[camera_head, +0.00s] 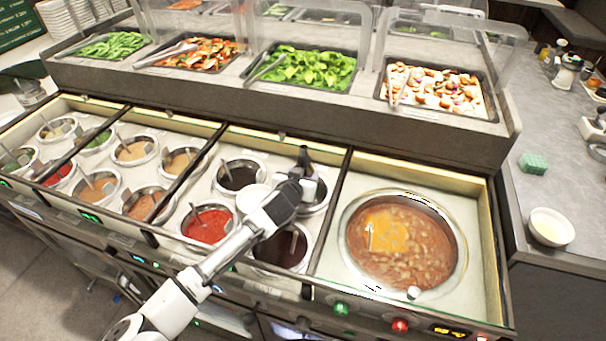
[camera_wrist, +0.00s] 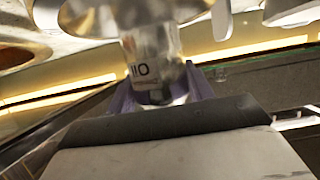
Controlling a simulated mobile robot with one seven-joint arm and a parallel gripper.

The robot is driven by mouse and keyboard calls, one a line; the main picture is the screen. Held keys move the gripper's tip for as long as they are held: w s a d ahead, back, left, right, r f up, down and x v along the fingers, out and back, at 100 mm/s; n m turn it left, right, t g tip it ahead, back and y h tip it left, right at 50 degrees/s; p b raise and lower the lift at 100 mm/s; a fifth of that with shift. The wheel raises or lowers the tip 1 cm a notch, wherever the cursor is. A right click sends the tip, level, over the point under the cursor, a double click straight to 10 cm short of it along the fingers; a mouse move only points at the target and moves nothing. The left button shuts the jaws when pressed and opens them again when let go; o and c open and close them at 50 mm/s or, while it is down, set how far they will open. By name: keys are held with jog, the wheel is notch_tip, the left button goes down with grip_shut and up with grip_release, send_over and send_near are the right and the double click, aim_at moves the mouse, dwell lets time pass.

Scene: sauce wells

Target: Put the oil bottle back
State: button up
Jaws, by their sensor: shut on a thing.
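The oil bottle (camera_wrist: 155,60) fills the middle of the wrist view. It is clear and shiny, with a pale label whose letters look upside down, and its far end is cut off by the top edge. My gripper (camera_wrist: 160,92) is shut on it, with a purple finger on each side. In the head view my gripper (camera_head: 301,170) hangs over the sauce wells, by the well left of the big soup pot.
The soup pot (camera_head: 405,240) sits in the right bay. Several sauce wells with ladles, such as the red sauce (camera_head: 207,227), fill the left bays. Glass guards and food trays stand behind. The right counter (camera_head: 550,120) holds a green sponge (camera_head: 533,163), a white bowl (camera_head: 551,227) and small bottles.

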jog(key=shift+f, duration=0.1)
jog(key=o, duration=1.4)
jog(key=shift+o, duration=0.2)
jog(key=b+v, duration=0.4)
jog(key=v, duration=0.8)
jog(key=shift+b, duration=0.4)
jog(key=shift+d+r, duration=0.1)
jog(key=shift+r, duration=0.15)
